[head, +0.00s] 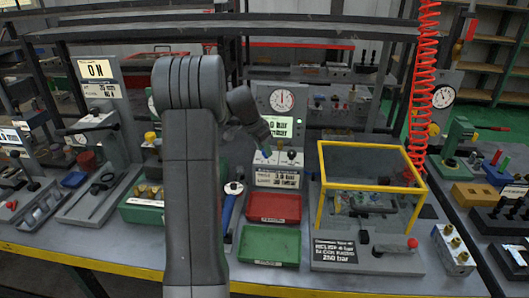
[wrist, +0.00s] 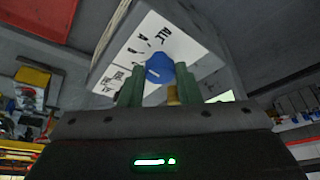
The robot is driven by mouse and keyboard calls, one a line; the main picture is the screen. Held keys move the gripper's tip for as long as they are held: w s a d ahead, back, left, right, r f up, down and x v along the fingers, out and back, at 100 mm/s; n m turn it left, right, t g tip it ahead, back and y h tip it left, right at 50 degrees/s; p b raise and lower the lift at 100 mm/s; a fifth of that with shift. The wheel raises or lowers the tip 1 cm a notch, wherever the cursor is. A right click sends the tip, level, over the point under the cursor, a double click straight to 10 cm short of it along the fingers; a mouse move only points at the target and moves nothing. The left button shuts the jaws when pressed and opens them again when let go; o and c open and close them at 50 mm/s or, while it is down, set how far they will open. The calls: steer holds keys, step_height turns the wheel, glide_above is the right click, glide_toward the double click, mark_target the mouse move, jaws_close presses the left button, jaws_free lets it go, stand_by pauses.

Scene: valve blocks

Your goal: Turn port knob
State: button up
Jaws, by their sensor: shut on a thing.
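A blue knob (wrist: 160,68) sits on a white labelled plate (wrist: 150,40) on the underside or face of a grey block in the wrist view. The two green fingers of my gripper (wrist: 160,88) stand on either side of the knob and are shut on it. A white mark shows on the knob. In the head view the blue knob (head: 266,152) is at the foot of a grey gauge panel (head: 263,100), just below the end of my arm. My fingers are hard to make out there. I cannot tell which label marks the knob.
A second knob (head: 291,154) is close to the right. A red tray (head: 273,207) and a green tray (head: 269,245) lie in front. A yellow-framed guard (head: 372,147) stands to the right, and a coiled red hose (head: 423,90) hangs behind it.

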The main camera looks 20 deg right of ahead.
steer(key=m, duration=0.1)
steer(key=m+g, duration=0.1)
steer(key=m, duration=0.2)
steer(key=shift+w+m+g, duration=0.25)
steer(key=shift+m+g, duration=0.05)
steer(key=shift+g, duration=0.1)
steer(key=m+g+p, duration=0.1)
steer(key=m, duration=0.1)
steer(key=m+g+y+p, duration=0.1)
steer(key=m, duration=0.2)
steer(key=shift+w+d, duration=0.1)
steer(key=shift+w, duration=0.1)
steer(key=shift+m, duration=0.4)
steer(key=o, duration=1)
steer(key=p+v, duration=0.1)
steer(key=v, duration=1.3)
steer(key=shift+d, duration=0.15)
steer(key=shift+f, duration=0.1)
